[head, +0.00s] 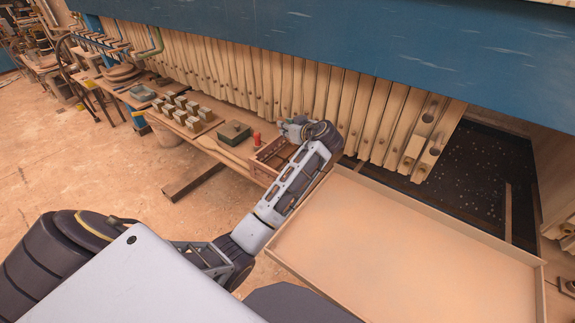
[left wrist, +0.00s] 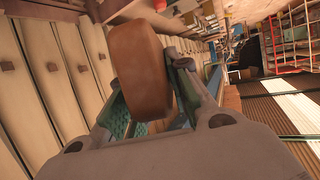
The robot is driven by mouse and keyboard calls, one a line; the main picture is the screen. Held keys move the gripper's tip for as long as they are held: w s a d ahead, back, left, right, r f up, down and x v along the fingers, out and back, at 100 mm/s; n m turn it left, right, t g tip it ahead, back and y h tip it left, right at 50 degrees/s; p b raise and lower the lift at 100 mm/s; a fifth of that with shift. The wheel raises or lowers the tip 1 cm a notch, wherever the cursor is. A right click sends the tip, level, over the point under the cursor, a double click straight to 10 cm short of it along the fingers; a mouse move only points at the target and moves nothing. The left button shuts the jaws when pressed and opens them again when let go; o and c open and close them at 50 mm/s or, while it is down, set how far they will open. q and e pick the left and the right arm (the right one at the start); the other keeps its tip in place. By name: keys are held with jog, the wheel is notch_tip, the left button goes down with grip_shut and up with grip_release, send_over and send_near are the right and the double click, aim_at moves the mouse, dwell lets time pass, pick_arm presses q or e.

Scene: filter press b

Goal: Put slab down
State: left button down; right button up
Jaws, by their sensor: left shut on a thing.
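My left gripper (head: 290,128) is at the far end of my left arm, near the row of tan filter plates (head: 290,80) and above the back of a small reddish wooden crate (head: 262,171). In the left wrist view my left gripper (left wrist: 148,88) is shut on a brown, rounded slab (left wrist: 140,65). The slab stands on edge between the two fingers and sticks out beyond them. In the head view I cannot make out the slab clearly, as my wrist hides that spot. My right gripper is not in view.
A large shallow tray (head: 400,195) with a bare bottom lies at the lower right. A bench along the plates carries several pale blocks (head: 185,112), a dark green box (head: 234,131) and a small red item (head: 256,139). A blue beam (head: 330,30) runs above the plates.

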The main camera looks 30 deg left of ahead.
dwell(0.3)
pick_arm(q)
notch_tip(320, 180, down, 6)
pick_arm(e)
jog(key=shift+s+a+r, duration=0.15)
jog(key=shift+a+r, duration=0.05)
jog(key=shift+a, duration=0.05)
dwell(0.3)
pick_arm(q)
jog(key=shift+f, duration=0.15)
jog(key=shift+f+p, duration=0.4)
jog(key=shift+f, duration=1.4)
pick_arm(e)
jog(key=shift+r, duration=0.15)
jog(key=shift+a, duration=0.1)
pick_arm(q)
jog(key=shift+f, duration=0.3)
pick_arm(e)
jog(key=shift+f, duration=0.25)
pick_arm(q)
jog(key=shift+f+b, duration=0.15)
jog(key=shift+b, duration=0.3)
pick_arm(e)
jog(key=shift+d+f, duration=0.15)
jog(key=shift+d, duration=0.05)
